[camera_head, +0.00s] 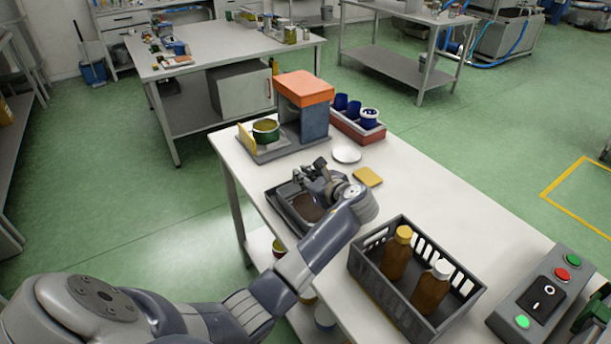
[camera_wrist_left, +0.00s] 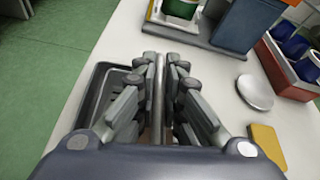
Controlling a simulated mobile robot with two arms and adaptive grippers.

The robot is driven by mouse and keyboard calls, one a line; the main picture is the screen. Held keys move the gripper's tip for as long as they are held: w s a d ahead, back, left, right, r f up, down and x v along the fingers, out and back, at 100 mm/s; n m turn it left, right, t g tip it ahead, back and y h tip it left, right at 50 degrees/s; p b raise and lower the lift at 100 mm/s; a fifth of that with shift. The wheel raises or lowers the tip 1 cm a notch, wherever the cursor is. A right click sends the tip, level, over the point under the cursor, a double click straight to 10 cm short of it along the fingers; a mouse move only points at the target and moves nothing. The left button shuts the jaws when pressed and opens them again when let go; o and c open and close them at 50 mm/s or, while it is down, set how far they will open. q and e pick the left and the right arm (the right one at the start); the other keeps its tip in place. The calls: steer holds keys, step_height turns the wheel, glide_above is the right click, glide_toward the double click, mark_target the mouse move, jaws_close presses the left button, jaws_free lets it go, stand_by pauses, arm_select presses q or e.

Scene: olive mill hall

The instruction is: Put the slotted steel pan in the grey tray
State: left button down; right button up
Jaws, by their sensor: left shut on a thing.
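My left gripper (camera_head: 318,178) reaches in over the dark grey tray (camera_head: 279,203) on the white table. In the left wrist view its fingers (camera_wrist_left: 160,80) are shut on a thin steel-coloured piece seen edge-on, which I take to be the slotted steel pan (camera_wrist_left: 159,100). Its slots do not show, and the fingers hide much of it. The grey tray (camera_wrist_left: 89,100) shows below and to the left of the fingers there. A brown round patch shows inside the tray in the head view. I cannot tell whether pan and tray touch.
A grey crate (camera_head: 370,286) with two brown bottles stands nearby. Behind the tray are an orange-topped machine (camera_head: 304,88) with a green cup, a red box (camera_head: 345,127) of blue cups, a white disc (camera_head: 346,155) and a yellow pad (camera_head: 368,177). A button box (camera_head: 540,300) sits right.

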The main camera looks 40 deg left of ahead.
steer(key=shift+a, duration=0.25)
arm_select(q)
steer(key=c, duration=1.7)
jaws_free()
arm_select(e)
steer(key=shift+a, duration=0.2)
arm_select(q)
steer(key=shift+d, duration=0.15)
steer(key=v, duration=1.2)
steer(key=shift+b, duration=0.45)
arm_select(e)
steer(key=shift+d+f, duration=0.35)
steer(key=shift+f, duration=0.1)
